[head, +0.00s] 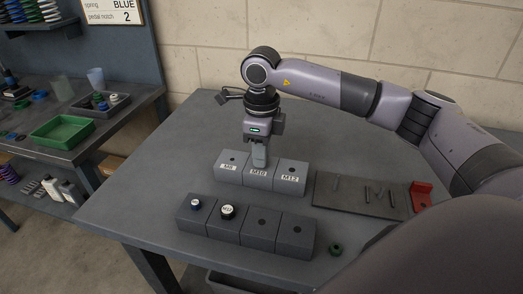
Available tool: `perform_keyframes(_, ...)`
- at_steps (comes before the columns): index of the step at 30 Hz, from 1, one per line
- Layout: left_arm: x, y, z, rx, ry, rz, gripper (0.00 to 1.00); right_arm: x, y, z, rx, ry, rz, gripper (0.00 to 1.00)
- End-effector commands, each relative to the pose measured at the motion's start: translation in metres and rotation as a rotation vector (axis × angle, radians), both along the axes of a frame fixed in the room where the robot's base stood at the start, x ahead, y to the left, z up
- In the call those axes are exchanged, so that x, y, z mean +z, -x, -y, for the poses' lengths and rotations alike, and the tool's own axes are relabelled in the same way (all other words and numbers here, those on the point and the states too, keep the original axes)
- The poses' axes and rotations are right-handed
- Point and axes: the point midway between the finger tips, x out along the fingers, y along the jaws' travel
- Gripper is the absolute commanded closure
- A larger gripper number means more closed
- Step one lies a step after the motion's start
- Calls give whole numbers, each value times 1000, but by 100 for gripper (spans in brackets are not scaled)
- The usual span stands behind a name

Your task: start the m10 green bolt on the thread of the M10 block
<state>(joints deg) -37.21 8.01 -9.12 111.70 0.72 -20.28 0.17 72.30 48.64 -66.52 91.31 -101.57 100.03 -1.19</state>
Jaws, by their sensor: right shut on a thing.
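The M10 block (259,177) is the middle one of three grey labelled blocks at the table's middle, between the M8 and M12 blocks. My right gripper (259,163) points straight down over the top of the M10 block. Its fingers are shut on what seems to be the m10 green bolt, which they hide almost wholly. I cannot tell whether the bolt touches the hole or how upright it is. My left gripper is out of view.
A grey plate (352,202) and red bracket (421,196) are right. The table's left side is clear.

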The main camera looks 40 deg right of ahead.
Motion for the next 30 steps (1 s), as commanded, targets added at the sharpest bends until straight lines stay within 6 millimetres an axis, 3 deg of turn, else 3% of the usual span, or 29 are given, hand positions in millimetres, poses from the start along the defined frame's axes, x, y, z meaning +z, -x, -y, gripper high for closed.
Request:
perform_keyframes(1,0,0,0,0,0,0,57,-1,0,0,1,0,-1,100)
perform_keyframes(2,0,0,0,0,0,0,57,-1,0,0,1,0,-1,68)
perform_keyframes(3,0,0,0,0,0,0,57,-1,0,0,1,0,-1,55)
perform_keyframes(4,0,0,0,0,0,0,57,-1,0,0,1,0,-1,48)
perform_keyframes(14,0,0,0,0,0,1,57,3,0,0,1,0,0,48)
perform_keyframes(24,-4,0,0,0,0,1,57,53,0,-1,1,-1,2,48)
perform_keyframes(30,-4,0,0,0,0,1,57,70,0,0,0,-1,-1,48)
